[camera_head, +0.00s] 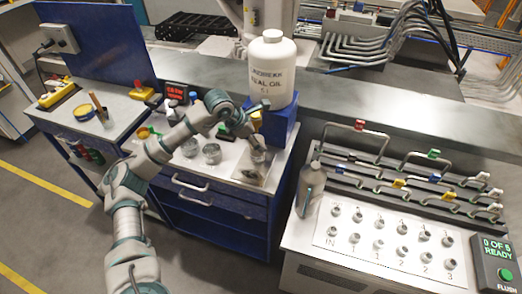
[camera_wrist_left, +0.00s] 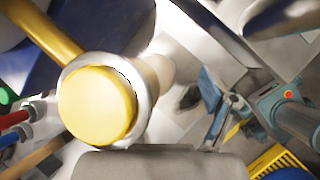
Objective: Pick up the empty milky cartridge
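My left gripper (camera_head: 257,128) is over the right part of the bench, beside the blue stand of the white oil jug. A pale, partly shiny cylinder (camera_head: 258,156) shows just below it, close to the gripper; I cannot tell if they touch or if this is the milky cartridge. In the left wrist view, a round yellow end (camera_wrist_left: 97,105) in a silvery ring is close to the camera, with a pale body behind it. A grey gripper part fills the bottom edge of that view. The finger gap is not clear. My right gripper is not in view.
The white oil jug (camera_head: 272,70) stands on a blue stand (camera_head: 280,122). Small metal cups (camera_head: 211,153) are on the bench to the left. A grey bottle (camera_head: 311,190) stands at the left edge of the port panel (camera_head: 365,262), whose display reads "0 OF 5 READY".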

